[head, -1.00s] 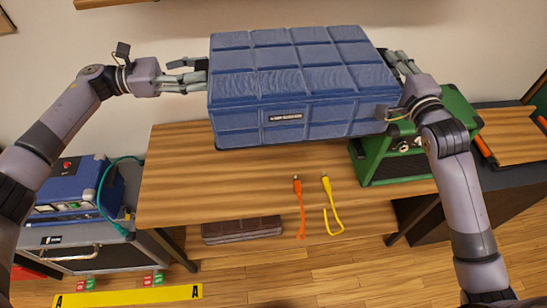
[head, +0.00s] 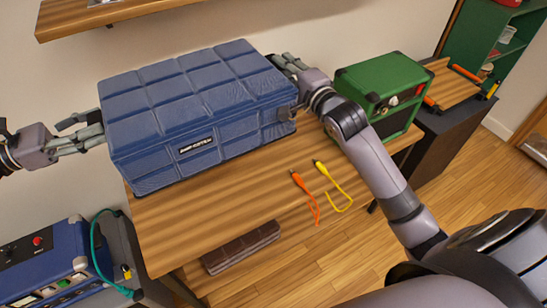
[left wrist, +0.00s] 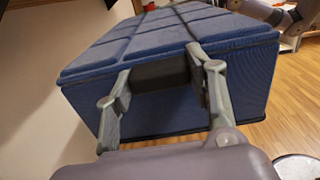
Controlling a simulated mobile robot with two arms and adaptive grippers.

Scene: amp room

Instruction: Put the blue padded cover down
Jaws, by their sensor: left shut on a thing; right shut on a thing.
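The blue padded cover (head: 200,100) is a large quilted box with a small dark label on its front. It is held level between my two grippers, over the back of the wooden table (head: 215,212). I cannot tell whether its bottom touches the table. My left gripper (head: 96,132) is shut on the cover's left end. In the left wrist view its fingers (left wrist: 160,90) grip a dark handle on the blue cover (left wrist: 180,40). My right gripper (head: 287,68) is at the cover's right end, shut on it, its fingers partly hidden.
A green amp (head: 375,90) stands right of the cover, close to my right forearm. Orange (head: 309,195) and yellow (head: 335,185) cables hang at the table's front edge. A blue device (head: 50,260) is at lower left. A wooden shelf (head: 130,12) is above.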

